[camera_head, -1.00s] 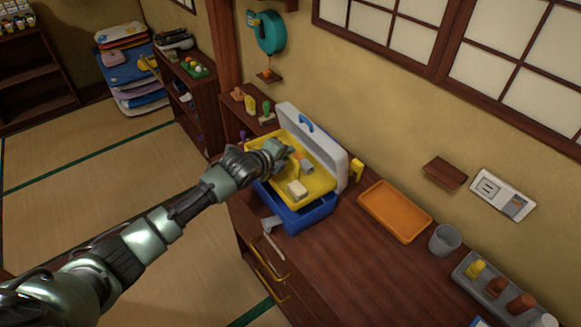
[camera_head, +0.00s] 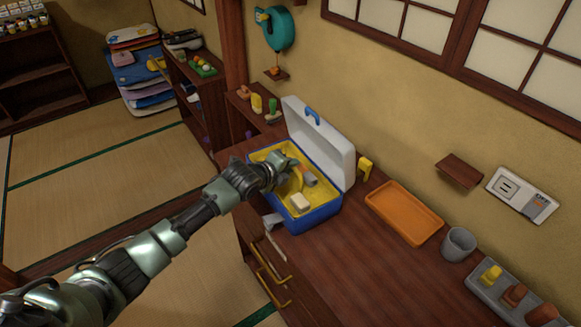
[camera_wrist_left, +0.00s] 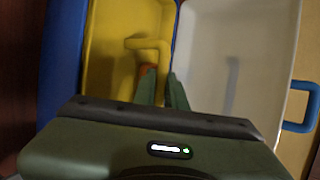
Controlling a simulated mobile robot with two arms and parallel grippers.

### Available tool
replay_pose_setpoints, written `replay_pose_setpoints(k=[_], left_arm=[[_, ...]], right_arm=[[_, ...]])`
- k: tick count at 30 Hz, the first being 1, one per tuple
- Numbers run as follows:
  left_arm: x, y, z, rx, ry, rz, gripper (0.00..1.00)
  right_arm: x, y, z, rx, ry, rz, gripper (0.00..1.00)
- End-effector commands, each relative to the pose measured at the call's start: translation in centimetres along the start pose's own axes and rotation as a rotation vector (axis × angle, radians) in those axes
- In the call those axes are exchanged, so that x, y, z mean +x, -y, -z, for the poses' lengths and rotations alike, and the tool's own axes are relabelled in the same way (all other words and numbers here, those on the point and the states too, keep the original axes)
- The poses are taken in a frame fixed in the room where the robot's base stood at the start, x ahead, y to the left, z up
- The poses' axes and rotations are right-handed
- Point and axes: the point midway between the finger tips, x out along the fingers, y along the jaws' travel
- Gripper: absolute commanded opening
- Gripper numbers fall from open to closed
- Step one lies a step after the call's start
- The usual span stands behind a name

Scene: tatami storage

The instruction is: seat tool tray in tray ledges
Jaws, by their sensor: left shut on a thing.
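The yellow tool tray (camera_head: 321,195) lies inside the blue toolbox (camera_head: 312,219), its rim close to the box's rim. I cannot see whether it rests on the ledges, which are hidden beneath it. A white block (camera_head: 300,202) and a grey piece (camera_head: 310,179) lie in the tray. My left gripper (camera_head: 286,172) is over the tray's middle, shut on its yellow handle. In the left wrist view, the fingers (camera_wrist_left: 161,88) are at the handle (camera_wrist_left: 150,45), with the tray floor (camera_wrist_left: 103,60) beside them. My right gripper is out of view.
The toolbox's open white lid (camera_head: 328,142) stands up on the wall side. The bench's front middle is clear.

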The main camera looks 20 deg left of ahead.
Motion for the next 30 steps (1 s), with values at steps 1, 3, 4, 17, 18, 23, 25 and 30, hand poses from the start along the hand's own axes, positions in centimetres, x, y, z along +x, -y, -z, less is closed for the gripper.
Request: replay_pose_setpoints(k=[1, 3, 4, 17, 18, 23, 25, 30], left_arm=[[0.1, -0.1, 0.0, 0.001, 0.001, 0.002, 0.00], [0.2, -0.3, 0.0, 0.001, 0.001, 0.001, 0.00], [0.2, -0.5, 0.1, 0.001, 0.001, -0.002, 0.15], [0.0, -0.1, 0.0, 0.000, 0.000, 0.000, 0.34], [-0.1, 0.3, -0.1, -0.001, 0.000, 0.001, 0.34], [-2.0, -0.1, -0.1, 0.003, 0.001, 0.000, 0.34], [-3.4, -0.1, 0.0, 0.005, 0.000, 0.000, 0.34], [-7.0, -0.2, -0.1, 0.005, 0.001, -0.001, 0.34]], right_arm=[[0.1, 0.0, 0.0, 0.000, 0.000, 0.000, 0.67], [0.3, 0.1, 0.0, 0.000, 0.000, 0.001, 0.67], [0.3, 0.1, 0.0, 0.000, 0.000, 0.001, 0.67], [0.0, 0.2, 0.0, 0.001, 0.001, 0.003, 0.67], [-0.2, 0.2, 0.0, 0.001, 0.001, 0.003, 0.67], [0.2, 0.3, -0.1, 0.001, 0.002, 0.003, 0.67], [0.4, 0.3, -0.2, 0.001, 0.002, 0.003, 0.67], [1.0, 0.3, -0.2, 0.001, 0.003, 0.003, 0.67]])
